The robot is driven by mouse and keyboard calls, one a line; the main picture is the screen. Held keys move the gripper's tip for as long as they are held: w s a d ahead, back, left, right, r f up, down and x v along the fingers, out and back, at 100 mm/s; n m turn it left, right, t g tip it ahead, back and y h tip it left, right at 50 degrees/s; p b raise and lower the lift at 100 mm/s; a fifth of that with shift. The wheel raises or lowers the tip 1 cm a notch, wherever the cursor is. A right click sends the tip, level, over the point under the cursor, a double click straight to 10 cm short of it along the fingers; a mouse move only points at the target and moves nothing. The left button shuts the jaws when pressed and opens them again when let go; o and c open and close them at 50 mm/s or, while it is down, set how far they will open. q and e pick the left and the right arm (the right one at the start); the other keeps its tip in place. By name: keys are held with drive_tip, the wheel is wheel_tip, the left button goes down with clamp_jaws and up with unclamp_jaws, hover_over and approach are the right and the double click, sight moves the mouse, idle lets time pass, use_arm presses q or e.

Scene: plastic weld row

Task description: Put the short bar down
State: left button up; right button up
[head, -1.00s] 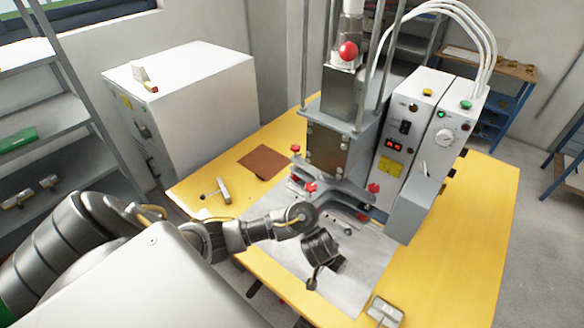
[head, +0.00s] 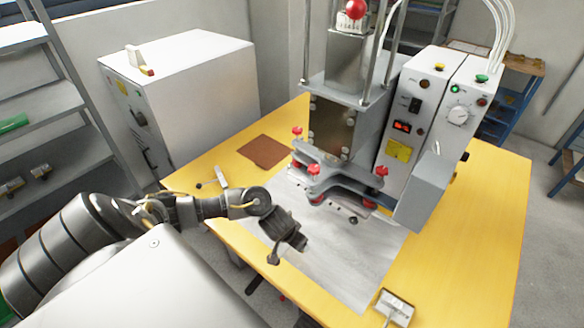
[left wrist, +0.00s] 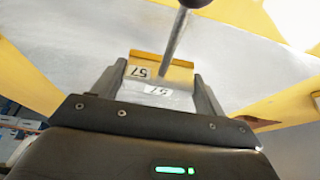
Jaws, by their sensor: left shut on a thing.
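My left gripper (head: 288,232) hangs above the pale mat (head: 350,270), in front and to the left of the press (head: 335,180). The bar's underside is hidden. My right gripper is not in view.
A small block with a rod (head: 395,305) lies at the table's front right. Another handled piece (head: 213,182) lies at the left edge near a brown pad (head: 263,151). Red-knobbed clamps (head: 313,171) stand at the press. The mat's front is clear.

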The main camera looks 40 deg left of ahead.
use_arm(q)
drive_tip(key=shift+a+f, duration=0.2)
drive_tip(key=shift+s+a+f+b, duration=0.15)
drive_tip(key=shift+f+b, duration=0.25)
drive_tip(key=shift+f, duration=0.25)
drive_tip(key=shift+w+a+f+b, duration=0.1)
drive_tip(key=shift+f+b, duration=0.25)
drive_tip(key=shift+f, duration=0.8)
drive_tip(key=shift+f, duration=0.1)
drive_tip(key=o, duration=1.2)
drive_tip(key=shift+c, duration=0.2)
